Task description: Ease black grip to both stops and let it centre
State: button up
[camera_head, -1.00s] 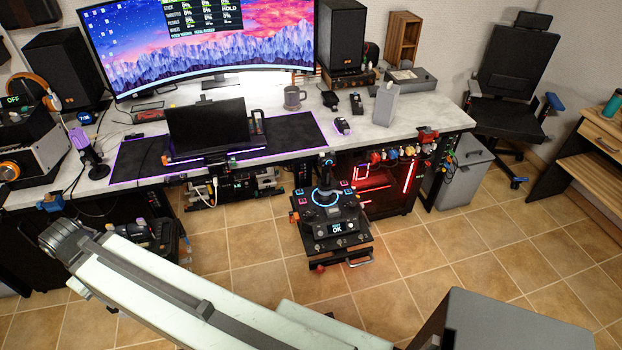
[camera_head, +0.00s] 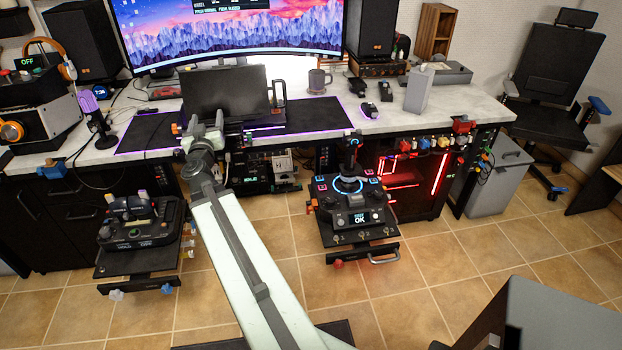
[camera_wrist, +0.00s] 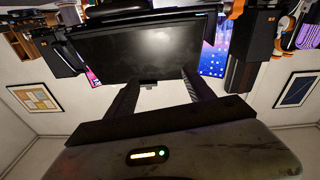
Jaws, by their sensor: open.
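A black joystick grip (camera_head: 350,155) stands upright on a control box with a blue lit ring (camera_head: 348,185) in the head view. The box's small screen (camera_head: 360,219) reads OK. A second unit with dark handles (camera_head: 131,207) sits on a lower stand at the left; I cannot tell which grip the task means. My gripper (camera_head: 203,130) is at the desk edge in front of a small dark screen, left of the joystick and apart from it. In the wrist view my gripper (camera_wrist: 162,82) is open and empty, its fingers toward a dark screen (camera_wrist: 145,52). No joystick shows there.
The marble-topped desk (camera_head: 460,112) holds a large monitor (camera_head: 240,30), a mug (camera_head: 318,82) and a grey box-like block (camera_head: 419,90). A red-lit case (camera_head: 405,185) is right of the joystick stand.

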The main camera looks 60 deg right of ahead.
jog(key=s+d+f+m+g+h+b, duration=0.1)
jog(key=s+d+f+m+g+b, duration=0.25)
jog(key=s+d+f, duration=0.4)
jog(key=s+d+f+m+g+h+b, duration=0.25)
jog(key=s+d+f+g+b, duration=0.25)
jog(key=s+d, duration=0.45)
jog(key=m+g+b, duration=0.4)
jog(key=g+b, duration=0.1)
jog(key=b, duration=0.1)
send_near(349, 153)
jog(key=shift+y, duration=0.45)
jog(key=d, duration=0.4)
jog(key=shift+s+r, duration=0.1)
jog(key=shift+r, duration=0.05)
jog(key=shift+d+r, duration=0.15)
